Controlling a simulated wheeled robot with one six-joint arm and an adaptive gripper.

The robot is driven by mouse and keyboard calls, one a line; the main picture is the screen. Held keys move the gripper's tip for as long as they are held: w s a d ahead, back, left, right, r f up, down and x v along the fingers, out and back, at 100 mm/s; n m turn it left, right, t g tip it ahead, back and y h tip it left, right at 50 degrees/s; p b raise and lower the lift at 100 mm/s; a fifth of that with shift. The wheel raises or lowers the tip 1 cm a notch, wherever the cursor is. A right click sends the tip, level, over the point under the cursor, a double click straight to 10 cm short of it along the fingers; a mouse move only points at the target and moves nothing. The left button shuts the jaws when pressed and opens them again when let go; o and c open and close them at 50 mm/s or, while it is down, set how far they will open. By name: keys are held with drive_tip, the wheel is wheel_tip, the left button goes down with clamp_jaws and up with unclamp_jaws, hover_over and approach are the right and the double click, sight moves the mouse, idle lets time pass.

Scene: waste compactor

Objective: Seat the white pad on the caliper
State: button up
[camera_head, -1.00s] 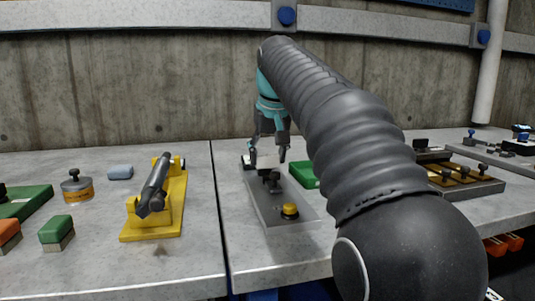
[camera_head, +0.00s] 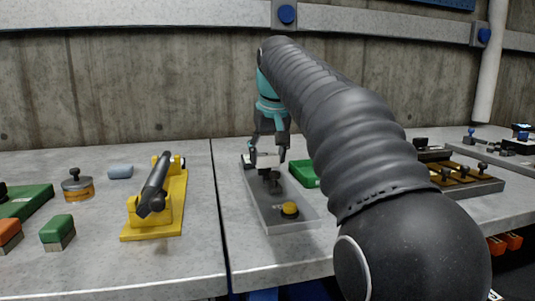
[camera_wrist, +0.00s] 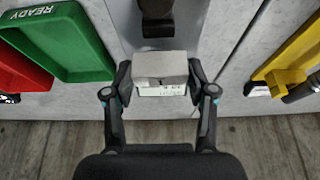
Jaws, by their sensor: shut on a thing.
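My gripper (camera_head: 269,150) is shut on the white pad (camera_head: 266,160), above the far end of a grey fixture plate (camera_head: 290,223). In the wrist view both fingertips (camera_wrist: 160,78) press the sides of the pad (camera_wrist: 160,66), a pale block. A dark upright part (camera_head: 271,183), perhaps the caliper, stands on the plate just in front of the pad. It also shows in the wrist view (camera_wrist: 156,20), just beyond the pad. Whether the pad touches the fixture cannot be told. A yellow button (camera_head: 290,208) is at the plate's near end.
A green tray (camera_head: 303,174), marked READY in the wrist view, lies right of the plate, close to my arm. A yellow stand (camera_head: 152,236) with a dark cylinder is on the left table. A brown-topped fixture (camera_head: 482,186) is farther right.

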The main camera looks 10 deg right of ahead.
sight(269, 161)
drive_tip(key=shift+f+b, duration=0.9)
drive_tip(key=shift+f, duration=0.65)
drive_tip(key=o, duration=1.4)
drive_tip(key=shift+c, duration=0.2)
drive_tip(key=shift+r, duration=0.15)
drive_tip(key=v, duration=1.1)
drive_tip(key=shift+s+r, duration=0.15)
drive_tip(key=shift+r, duration=0.25)
